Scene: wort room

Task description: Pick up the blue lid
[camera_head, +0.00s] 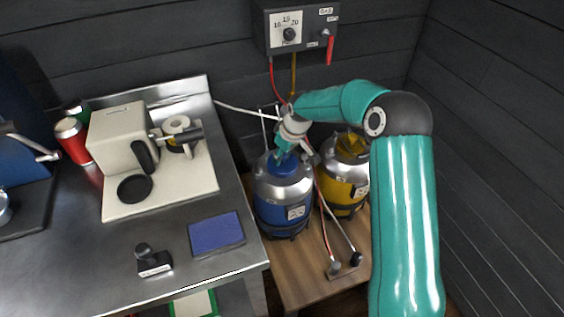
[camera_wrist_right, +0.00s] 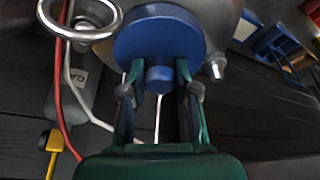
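The blue lid (camera_head: 283,162) sits on top of the blue keg (camera_head: 284,196) on the wooden stand. In the right wrist view the lid (camera_wrist_right: 160,38) is a round blue disc with a short knob. My right gripper (camera_head: 288,148) reaches the lid from above and hides part of it in the head view. In the right wrist view, the fingers of my right gripper (camera_wrist_right: 159,72) stand on either side of the knob, with narrow gaps seeming to show beside it. My left gripper is not in view.
A yellow keg (camera_head: 343,190) stands close to the right of the blue one. Red and white hoses (camera_head: 322,215) run down between them. A control box (camera_head: 295,28) hangs on the wall behind. A steel bench (camera_head: 100,255) with a blue pad (camera_head: 215,233) lies left.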

